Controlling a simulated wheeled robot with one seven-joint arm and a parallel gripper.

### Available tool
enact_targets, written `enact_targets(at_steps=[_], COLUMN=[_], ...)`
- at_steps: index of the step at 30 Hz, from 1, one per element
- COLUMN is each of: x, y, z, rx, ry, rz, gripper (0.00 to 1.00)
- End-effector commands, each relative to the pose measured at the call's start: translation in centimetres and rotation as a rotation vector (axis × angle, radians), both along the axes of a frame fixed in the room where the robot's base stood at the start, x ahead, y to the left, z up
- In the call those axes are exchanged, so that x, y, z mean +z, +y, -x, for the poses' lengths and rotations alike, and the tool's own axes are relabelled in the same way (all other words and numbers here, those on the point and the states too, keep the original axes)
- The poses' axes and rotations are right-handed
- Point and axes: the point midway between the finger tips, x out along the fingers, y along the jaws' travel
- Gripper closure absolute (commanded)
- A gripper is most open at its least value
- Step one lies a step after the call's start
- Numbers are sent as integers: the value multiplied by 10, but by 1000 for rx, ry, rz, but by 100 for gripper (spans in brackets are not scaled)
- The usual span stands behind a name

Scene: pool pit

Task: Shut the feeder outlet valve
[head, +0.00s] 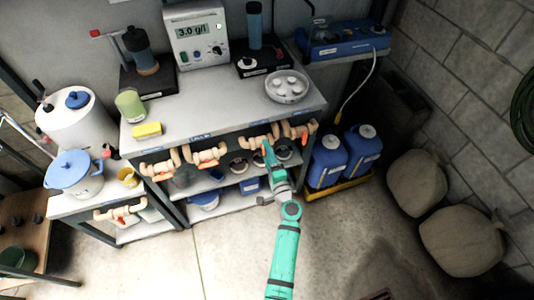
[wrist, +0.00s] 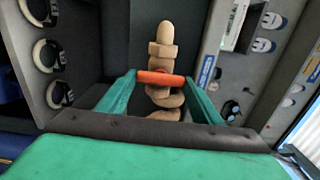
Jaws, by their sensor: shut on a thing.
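Several beige pipe valves with orange handles line the front edge of the bench. My gripper (head: 267,149) is at the third valve from the left (head: 254,142). In the wrist view my gripper (wrist: 160,82) has its green fingers on both ends of the orange handle (wrist: 160,78), shut on it. There the handle lies crosswise to the beige valve body (wrist: 162,52). My gripper partly covers this valve in the head view. A separate valve (head: 120,213) sits on the lower stand at left. The labels are too small to read, so I cannot tell which valve is the feeder outlet.
The bench top (head: 215,112) holds a meter (head: 197,35), a yellow sponge (head: 147,130) and a round dish (head: 287,87). Blue jugs (head: 327,162) stand in a yellow tray right of my arm. Sacks (head: 462,240) lie farther right. The floor in front is clear.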

Motion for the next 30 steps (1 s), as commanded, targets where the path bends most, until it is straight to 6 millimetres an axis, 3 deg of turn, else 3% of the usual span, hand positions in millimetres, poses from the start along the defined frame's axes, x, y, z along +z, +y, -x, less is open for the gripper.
enact_targets(at_steps=[4,5,6,7,19,30], x=[-2,-2,-2,-2,-1,-2], y=[-1,-1,-1,-1,-3,-24], z=[1,1,1,1,8,69], rx=[-2,-2,-2,-2,-2,-4], ry=[4,4,3,3,1,4], rz=[-2,-2,-2,-2,-1,-1], gripper=[63,34,24,22,22,22])
